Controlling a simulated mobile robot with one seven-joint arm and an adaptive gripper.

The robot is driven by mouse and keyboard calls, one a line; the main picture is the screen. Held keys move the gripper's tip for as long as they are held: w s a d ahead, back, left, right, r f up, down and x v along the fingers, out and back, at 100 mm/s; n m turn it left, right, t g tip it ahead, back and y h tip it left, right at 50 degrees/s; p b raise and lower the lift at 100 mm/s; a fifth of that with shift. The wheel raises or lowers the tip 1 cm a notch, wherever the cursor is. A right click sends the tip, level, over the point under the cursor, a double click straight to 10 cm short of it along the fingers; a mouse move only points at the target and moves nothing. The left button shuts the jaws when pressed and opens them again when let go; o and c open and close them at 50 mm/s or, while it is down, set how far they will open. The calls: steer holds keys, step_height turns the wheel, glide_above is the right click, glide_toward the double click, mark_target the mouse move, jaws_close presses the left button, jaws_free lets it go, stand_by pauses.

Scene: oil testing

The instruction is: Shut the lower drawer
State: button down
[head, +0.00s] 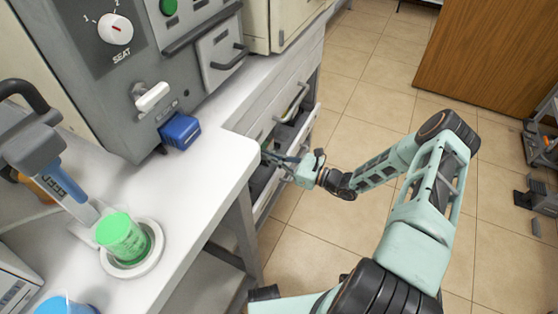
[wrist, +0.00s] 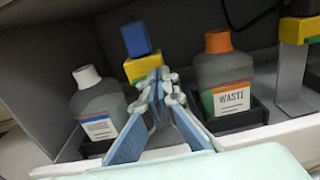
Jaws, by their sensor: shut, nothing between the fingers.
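The lower drawer (head: 309,127) stands pulled out from the white bench in the head view, with its dark inside showing behind the front edge. My gripper (head: 268,154) reaches in from the right at this drawer, its fingers at or over the front edge. Whether they touch it I cannot tell. In the wrist view, my gripper (wrist: 160,78) has its blue-grey fingers together at the tips, with nothing held. A white-capped bottle (wrist: 98,103) and an orange-capped bottle (wrist: 225,75) labelled WASTE stand beyond the fingers, apart from them.
An upper drawer with a handle (head: 293,101) sits above, looking closed. The bench top (head: 205,180) holds a green beaker (head: 123,236) and a grey machine (head: 150,60). A blue block (wrist: 136,39) is beyond the fingers. Tiled floor (head: 340,125) is open to the right.

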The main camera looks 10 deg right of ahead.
steer(key=shift+w+a, duration=0.15)
steer(key=shift+a, duration=0.05)
steer(key=shift+x, duration=1.5)
steer(key=shift+r, duration=0.15)
